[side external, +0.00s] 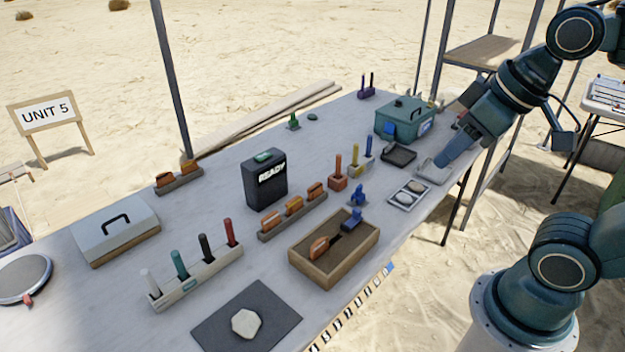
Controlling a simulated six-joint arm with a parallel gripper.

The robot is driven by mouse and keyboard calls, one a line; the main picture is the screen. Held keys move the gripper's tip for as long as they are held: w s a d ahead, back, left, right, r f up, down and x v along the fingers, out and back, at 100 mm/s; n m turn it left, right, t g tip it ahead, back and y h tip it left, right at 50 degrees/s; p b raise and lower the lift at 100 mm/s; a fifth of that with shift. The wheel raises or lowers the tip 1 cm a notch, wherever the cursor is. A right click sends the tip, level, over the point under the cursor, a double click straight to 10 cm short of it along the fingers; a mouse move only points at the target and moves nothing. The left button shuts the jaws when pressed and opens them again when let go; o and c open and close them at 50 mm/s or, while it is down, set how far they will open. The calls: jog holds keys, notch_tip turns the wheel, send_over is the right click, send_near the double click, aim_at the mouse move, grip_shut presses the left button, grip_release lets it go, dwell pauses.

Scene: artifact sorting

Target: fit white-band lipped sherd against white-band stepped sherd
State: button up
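I cannot make out a white band, lip or step on any piece at this size, so I cannot tell which are the two sherds. A pale flat piece (246,323) lies on a dark mat (213,333) at the front. Two pale pieces, one nearer (404,198) and one farther (416,187), lie in a small light tray (395,204) right of centre. My gripper (442,165) is at the table's right side, low over or at a small grey item (432,174). Its fingertips are not clear, so its opening and any held thing cannot be told.
A wooden box (333,284) holds an orange and a blue piece. Around it stand a rack of orange-brown pieces (293,216), a black READY box (265,190), a peg rack (195,279) and a teal case (404,124). A black tray (398,155) lies left of my gripper.

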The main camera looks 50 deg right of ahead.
jog(key=w+a+r+n+g+y, duration=0.1)
jog(key=w+n, duration=0.1)
jog(key=w, duration=0.4)
jog(key=w+a+r+n, duration=0.1)
jog(key=w+r+n, duration=0.1)
jog(key=w, duration=0.3)
jog(key=n+g+y, duration=0.3)
jog(key=n+g, duration=0.1)
jog(key=n, duration=0.9)
send_over(272, 213)
jog(key=d, duration=0.5)
notch_tip(272, 213, down, 24)
jog(key=shift+w+f+y, duration=0.15)
jog(key=shift+f+y, duration=0.15)
jog(key=shift+f, duration=0.1)
jog(key=shift+x, duration=4.35)
jog(key=shift+f, duration=0.1)
jog(key=shift+s+x, duration=0.2)
jog(key=shift+x, duration=1)
jog(key=shift+s+x, duration=0.2)
jog(key=shift+x, duration=1.05)
